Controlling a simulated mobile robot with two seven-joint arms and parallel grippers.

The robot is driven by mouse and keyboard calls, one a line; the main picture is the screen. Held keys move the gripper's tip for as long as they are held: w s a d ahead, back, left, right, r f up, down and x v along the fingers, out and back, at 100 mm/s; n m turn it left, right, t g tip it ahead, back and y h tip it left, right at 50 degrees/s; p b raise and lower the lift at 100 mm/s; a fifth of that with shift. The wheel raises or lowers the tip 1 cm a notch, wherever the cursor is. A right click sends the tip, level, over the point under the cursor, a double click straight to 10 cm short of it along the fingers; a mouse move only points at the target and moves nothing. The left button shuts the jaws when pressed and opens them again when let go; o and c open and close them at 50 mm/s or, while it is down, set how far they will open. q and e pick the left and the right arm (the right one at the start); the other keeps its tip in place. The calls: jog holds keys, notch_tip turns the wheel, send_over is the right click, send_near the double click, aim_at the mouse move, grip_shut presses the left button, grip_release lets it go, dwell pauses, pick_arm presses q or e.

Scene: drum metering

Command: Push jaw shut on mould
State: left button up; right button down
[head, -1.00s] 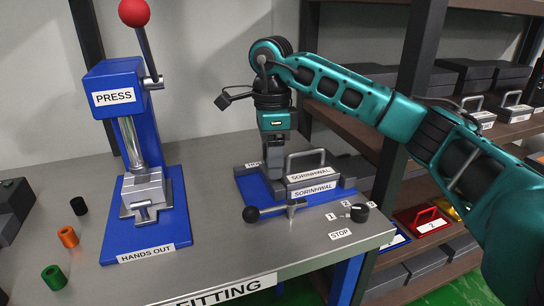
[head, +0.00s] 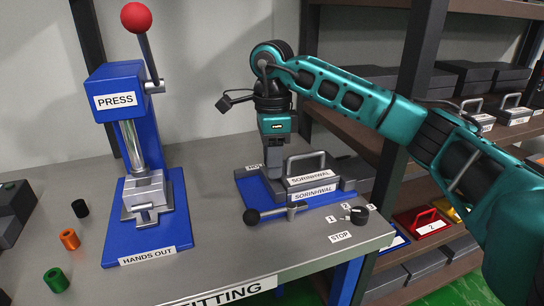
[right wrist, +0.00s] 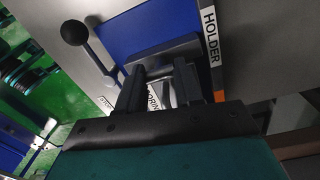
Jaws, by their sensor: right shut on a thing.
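The mould (head: 325,180) is a grey block with a handle and a "SORINHWAL" label, sitting in the blue-based holder (head: 250,191) on the bench. My right gripper (head: 274,168) points down just left of the mould's handle and is shut on the grey jaw, largely hidden by the fingers. In the right wrist view, a dark grey bar of the jaw (right wrist: 163,54) lies across the tips of my right gripper (right wrist: 160,75), and part of the mould's label shows between the fingers. Any gap between jaw and mould is hidden. My left gripper is out of view.
A ball-ended lever (head: 275,212) lies along the holder's front. A black knob (head: 359,214) with a "STOP" label is near the bench's right edge. The blue press (head: 125,75) stands left, with small coloured cylinders (head: 69,239) beside it. Shelves fill the right.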

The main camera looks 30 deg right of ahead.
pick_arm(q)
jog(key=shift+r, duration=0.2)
pick_arm(e)
jog(key=shift+d, duration=0.15)
jog(key=c, duration=0.8)
grip_release()
jog(key=shift+o, duration=0.2)
pick_arm(q)
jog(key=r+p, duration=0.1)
jog(key=p, duration=0.1)
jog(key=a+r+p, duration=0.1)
jog(key=p, duration=0.1)
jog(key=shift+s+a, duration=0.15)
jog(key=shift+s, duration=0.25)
pick_arm(e)
notch_tip(320, 180, up, 13)
jog(key=shift+w, duration=0.2)
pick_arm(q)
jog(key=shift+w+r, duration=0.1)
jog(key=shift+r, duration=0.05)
